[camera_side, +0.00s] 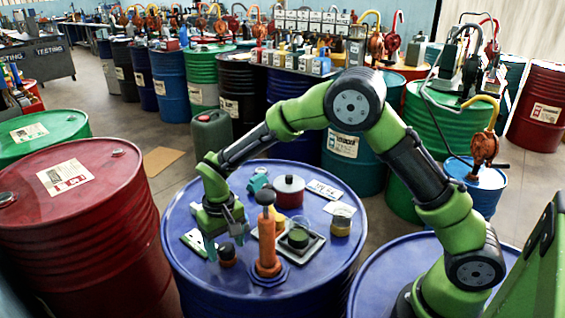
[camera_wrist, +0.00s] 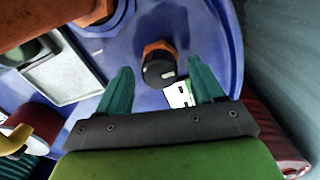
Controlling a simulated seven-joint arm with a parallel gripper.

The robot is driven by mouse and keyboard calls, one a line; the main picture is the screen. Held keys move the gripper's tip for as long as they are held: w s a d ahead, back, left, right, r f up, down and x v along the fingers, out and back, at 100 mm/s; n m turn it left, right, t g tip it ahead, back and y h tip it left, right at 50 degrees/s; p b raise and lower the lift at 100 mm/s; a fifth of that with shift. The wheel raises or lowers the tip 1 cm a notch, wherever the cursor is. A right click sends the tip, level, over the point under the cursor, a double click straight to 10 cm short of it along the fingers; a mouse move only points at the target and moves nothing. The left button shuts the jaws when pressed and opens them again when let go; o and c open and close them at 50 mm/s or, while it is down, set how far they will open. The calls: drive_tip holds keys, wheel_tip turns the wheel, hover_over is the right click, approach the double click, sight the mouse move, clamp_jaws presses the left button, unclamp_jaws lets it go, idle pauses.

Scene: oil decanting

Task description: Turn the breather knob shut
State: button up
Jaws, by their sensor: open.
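The breather knob (camera_side: 228,257) is a small black cap on an orange base, low on the near part of the blue drum top (camera_side: 310,275). In the wrist view the knob (camera_wrist: 158,72) shows a short pale mark on its face, with part of the orange base behind it. My gripper (camera_side: 227,238) points down at it, jaws apart and empty. In the wrist view its two teal fingers (camera_wrist: 161,68) stand left and right of the knob with a gap on each side. I cannot tell how far down beside it the fingertips reach.
An orange fitting with a dark round top (camera_side: 268,245) stands close to the right of the knob. Behind it are a tray (camera_side: 312,248), a red tin with a white lid (camera_side: 289,192) and a yellow-banded jar (camera_side: 341,222). A pale card (camera_wrist: 180,94) lies beside the knob.

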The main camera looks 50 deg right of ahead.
sight(226, 246)
wheel_tip(226, 246, up, 17)
idle(0.6)
drive_tip(key=s+d+r+t, duration=0.1)
drive_tip(key=s+d+t, duration=0.1)
drive_tip(key=s, duration=0.5)
drive_tip(key=s+d+r+m+t+y, duration=0.1)
drive_tip(key=s+d+r+t, duration=0.1)
drive_tip(key=s+d, duration=0.2)
drive_tip(key=s+d+r+m+t+y, duration=0.1)
drive_tip(key=s+d+t, duration=0.2)
drive_tip(key=s, duration=0.7)
drive_tip(key=shift+s+d+r, duration=0.25)
drive_tip(key=shift+d+r, duration=0.05)
drive_tip(key=shift+d, duration=0.3)
